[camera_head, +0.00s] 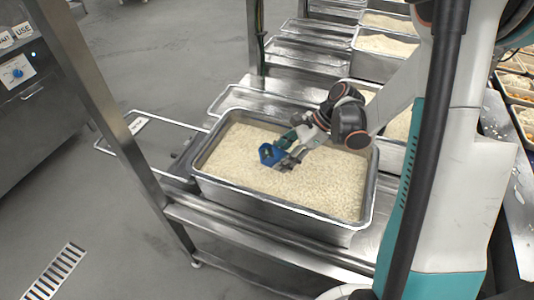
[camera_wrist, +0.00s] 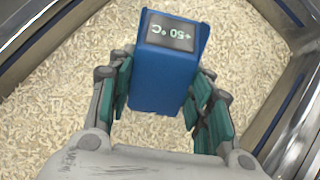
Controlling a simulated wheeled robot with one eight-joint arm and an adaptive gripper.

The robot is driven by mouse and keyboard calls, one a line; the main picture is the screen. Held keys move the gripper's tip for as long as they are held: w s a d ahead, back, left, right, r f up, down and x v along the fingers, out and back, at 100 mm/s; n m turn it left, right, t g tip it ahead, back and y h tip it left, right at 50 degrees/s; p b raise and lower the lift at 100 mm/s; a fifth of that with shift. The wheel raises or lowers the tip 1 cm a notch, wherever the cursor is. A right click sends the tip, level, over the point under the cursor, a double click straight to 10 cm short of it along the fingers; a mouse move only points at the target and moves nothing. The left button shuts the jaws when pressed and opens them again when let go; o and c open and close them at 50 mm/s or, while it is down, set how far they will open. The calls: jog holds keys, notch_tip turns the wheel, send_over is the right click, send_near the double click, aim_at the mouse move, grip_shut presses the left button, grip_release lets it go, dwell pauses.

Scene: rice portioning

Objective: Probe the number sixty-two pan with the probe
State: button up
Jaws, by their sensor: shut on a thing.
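A blue probe (camera_wrist: 160,75) is held between the green pads of my gripper (camera_wrist: 158,100). Its small display reads +50 °C, upside down in the wrist view. In the head view the blue probe (camera_head: 270,154) and my gripper (camera_head: 285,160) are over the middle of a deep metal pan (camera_head: 285,207) full of white rice (camera_head: 325,185). The probe's lower end is hidden, so I cannot tell whether it is in the rice. No number shows on this pan in either view.
The pan stands on a metal rack (camera_head: 260,240). An empty wire frame with a white label (camera_head: 138,126) juts out to its left. More rice pans (camera_head: 385,45) stand farther back. A metal post (camera_head: 100,105) rises at the left front. A floor drain (camera_head: 53,275) lies lower left.

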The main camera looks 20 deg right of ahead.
notch_tip(320, 180, up, 13)
jog(key=p, duration=0.8)
jog(key=shift+r, duration=0.15)
dwell(0.3)
